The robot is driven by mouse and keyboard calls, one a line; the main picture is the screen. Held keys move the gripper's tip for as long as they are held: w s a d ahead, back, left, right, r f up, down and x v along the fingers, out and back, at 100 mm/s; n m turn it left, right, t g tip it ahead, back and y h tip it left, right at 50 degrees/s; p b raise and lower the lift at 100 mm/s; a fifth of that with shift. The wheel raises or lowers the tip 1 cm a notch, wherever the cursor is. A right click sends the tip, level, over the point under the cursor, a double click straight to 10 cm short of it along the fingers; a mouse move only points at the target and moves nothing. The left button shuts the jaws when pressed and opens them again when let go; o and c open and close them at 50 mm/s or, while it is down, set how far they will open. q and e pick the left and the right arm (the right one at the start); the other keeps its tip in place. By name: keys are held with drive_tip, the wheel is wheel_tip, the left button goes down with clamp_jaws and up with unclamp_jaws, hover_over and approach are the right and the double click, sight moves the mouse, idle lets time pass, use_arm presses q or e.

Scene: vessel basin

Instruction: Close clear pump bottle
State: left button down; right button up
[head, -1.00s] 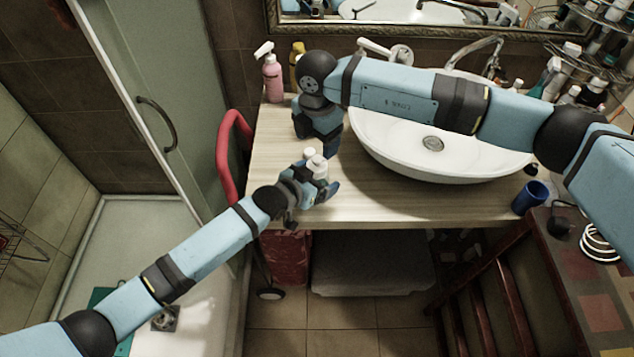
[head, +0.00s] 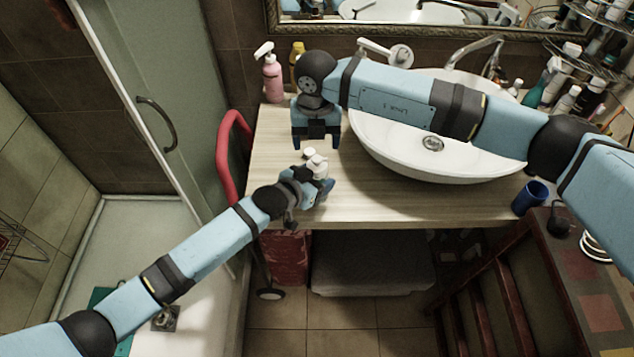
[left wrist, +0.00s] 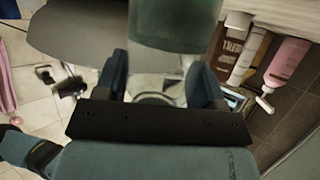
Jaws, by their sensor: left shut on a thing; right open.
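The clear pump bottle (head: 319,170) is upright at the front left of the counter, with a pale top. My left gripper (head: 314,187) is shut on it from the left. My right gripper (head: 316,146) is open and empty behind the bottle, fingers apart and pointing down.
A white basin (head: 400,155) stands right of the grippers. A pink pump bottle (head: 272,78) and a yellow bottle (head: 297,58) stand at the back left. A blue cup (head: 530,197) is at the right front. The wooden counter (head: 400,205) is clear in front of the basin.

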sight(317, 158)
drive_tip(key=n, duration=0.6)
drive_tip(key=shift+n, duration=0.4)
drive_tip(key=n, duration=1.2)
drive_tip(key=shift+n, duration=0.3)
drive_tip(key=n, duration=0.7)
drive_tip(key=shift+d, duration=0.1)
drive_tip(key=shift+f, duration=4)
